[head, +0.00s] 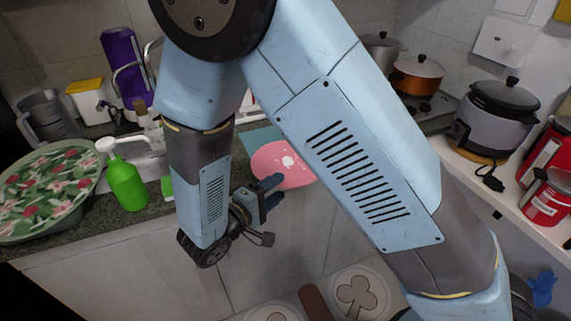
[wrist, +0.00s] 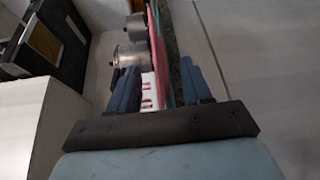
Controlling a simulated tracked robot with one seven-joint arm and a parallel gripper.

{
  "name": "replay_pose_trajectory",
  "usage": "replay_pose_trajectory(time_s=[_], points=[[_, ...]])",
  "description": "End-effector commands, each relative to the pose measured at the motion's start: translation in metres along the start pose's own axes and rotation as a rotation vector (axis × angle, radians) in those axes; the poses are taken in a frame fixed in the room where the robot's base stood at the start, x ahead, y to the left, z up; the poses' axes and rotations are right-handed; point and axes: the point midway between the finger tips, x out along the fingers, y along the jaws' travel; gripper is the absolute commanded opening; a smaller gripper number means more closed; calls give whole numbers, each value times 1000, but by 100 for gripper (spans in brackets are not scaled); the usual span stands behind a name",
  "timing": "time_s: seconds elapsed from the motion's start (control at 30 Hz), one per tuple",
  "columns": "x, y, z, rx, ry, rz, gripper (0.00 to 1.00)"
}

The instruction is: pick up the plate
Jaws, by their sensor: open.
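A pink plate (head: 283,166) with a white pattern lies at the front edge of the counter, partly hidden behind my arm. My gripper (head: 271,191) is open, just in front of and below the plate's near edge. In the wrist view the plate shows edge-on as a thin pink strip (wrist: 156,48), lined up between the two open fingers (wrist: 161,88). I cannot tell whether either finger touches it.
A teal mat (head: 262,139) lies by the plate. A green soap bottle (head: 126,184) and a large floral dish (head: 48,187) stand left. A rice cooker (head: 492,125) and an orange pot (head: 417,76) stand right. The space before the counter front is free.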

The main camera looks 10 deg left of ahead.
Motion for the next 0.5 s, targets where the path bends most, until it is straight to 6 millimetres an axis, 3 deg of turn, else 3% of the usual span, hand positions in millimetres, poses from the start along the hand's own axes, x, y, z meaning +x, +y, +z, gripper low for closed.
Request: replay_pose_trajectory(time_s=[0.17,0.5], points=[[8,0,0,0,-2,0,49],[49,0,1,0,-2,-1,49]])
